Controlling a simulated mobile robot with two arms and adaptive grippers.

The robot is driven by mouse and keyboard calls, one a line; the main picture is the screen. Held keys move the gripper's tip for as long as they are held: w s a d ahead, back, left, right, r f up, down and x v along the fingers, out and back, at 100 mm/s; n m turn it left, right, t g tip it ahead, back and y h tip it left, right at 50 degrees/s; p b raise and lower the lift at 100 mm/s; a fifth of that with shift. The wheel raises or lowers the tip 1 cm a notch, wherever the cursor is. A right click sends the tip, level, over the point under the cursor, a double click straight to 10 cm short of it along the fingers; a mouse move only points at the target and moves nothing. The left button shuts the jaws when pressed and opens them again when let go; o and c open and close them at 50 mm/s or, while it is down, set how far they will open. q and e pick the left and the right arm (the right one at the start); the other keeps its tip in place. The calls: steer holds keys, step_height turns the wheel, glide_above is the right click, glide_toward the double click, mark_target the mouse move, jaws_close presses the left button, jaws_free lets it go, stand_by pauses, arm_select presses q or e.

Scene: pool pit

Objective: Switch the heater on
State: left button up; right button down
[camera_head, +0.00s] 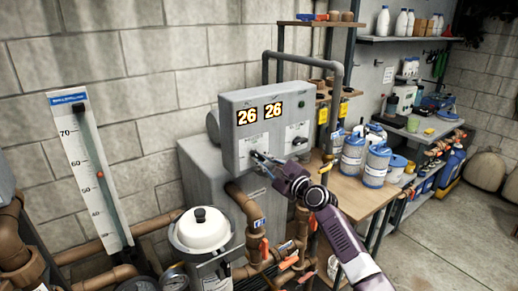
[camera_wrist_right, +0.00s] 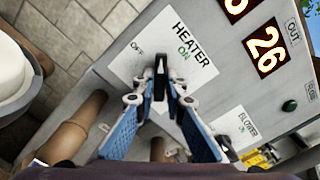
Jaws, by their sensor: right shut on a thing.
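My right gripper (camera_head: 257,158) is at the box's lower left. In the wrist view its fingertips (camera_wrist_right: 161,92) are shut on the switch and hide part of it. My left gripper is not in view.
A second plate marked BLOWER (camera_wrist_right: 243,125) is right of the heater plate. Brown pipes with valves (camera_head: 255,230) and a white-lidded filter (camera_head: 203,230) are below the box. A wooden table (camera_head: 350,195) with white tubs stands to the right. Open floor (camera_head: 440,235) lies further right.

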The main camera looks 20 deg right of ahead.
steer(key=m+p, duration=0.5)
steer(key=m, duration=0.1)
steer(key=shift+r+m, duration=0.15)
steer(key=shift+m, duration=0.15)
steer(key=shift+a+m, duration=0.1)
steer(key=shift+m, duration=0.6)
steer(key=shift+f+m, duration=0.3)
steer(key=shift+m, duration=0.5)
steer(key=c, duration=1.9)
jaws_free()
steer(key=shift+r, duration=0.1)
steer(key=v, duration=0.7)
steer(key=shift+r, duration=0.1)
